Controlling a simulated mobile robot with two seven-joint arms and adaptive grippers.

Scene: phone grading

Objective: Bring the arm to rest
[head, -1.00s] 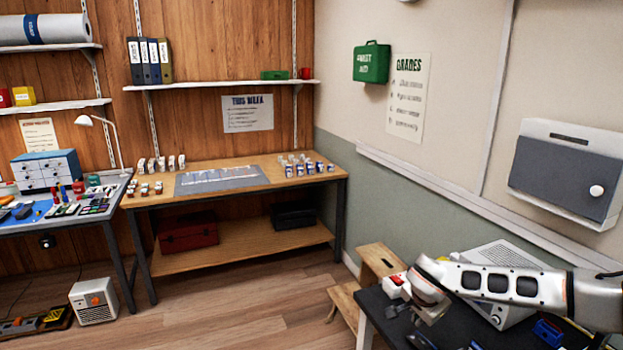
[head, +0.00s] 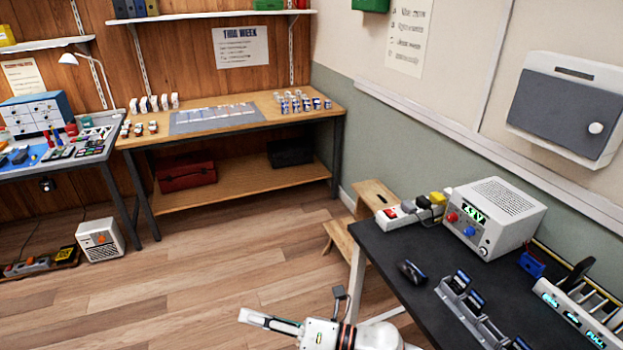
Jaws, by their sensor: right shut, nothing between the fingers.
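My right gripper (head: 250,317) is at the bottom middle of the head view, shut with nothing between its fingers. It points left over the wood floor, to the left of the dark table (head: 389,255) and apart from it. Part of my right arm shows behind the gripper and runs out of the bottom edge. My left gripper is out of view.
The dark table carries a grey power supply (head: 494,222), a power strip (head: 404,215), a grey rack (head: 470,305) and a white slotted holder (head: 585,315). A wooden step stool (head: 372,196) stands behind it. The floor (head: 230,260) in the middle is clear.

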